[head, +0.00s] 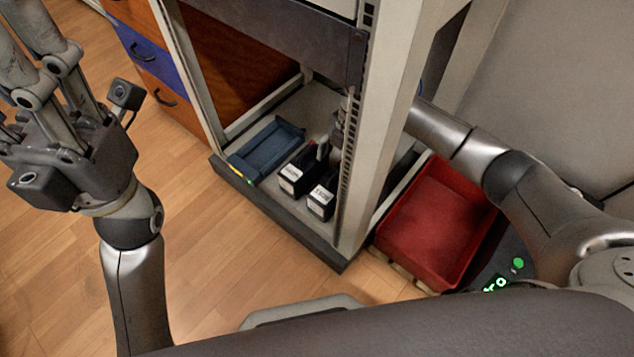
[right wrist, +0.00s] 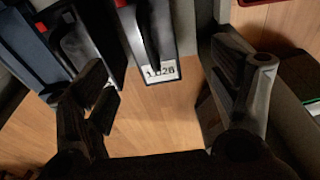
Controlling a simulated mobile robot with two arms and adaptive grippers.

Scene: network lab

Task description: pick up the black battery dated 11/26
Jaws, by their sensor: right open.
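Two black batteries with white labels stand side by side on the rack's bottom shelf: a left one (head: 297,171) and a right one (head: 322,199). Their labels are too small to read in the head view. In the right wrist view the right battery (right wrist: 150,40) has a blurred label ending in 28 or 26; the left battery (right wrist: 95,30) shows partly behind a finger. My right gripper (right wrist: 168,88) is open, with the right battery ahead between its fingers. In the head view it (head: 338,125) is partly hidden by the rack post. My left gripper (head: 35,65) is away at the left, fingertips partly cut off.
A blue tray-like unit (head: 262,150) lies left of the batteries. The rack post (head: 375,130) stands close right of them. A red bin (head: 435,225) sits right of the rack. Wooden floor in front (head: 230,260) is clear.

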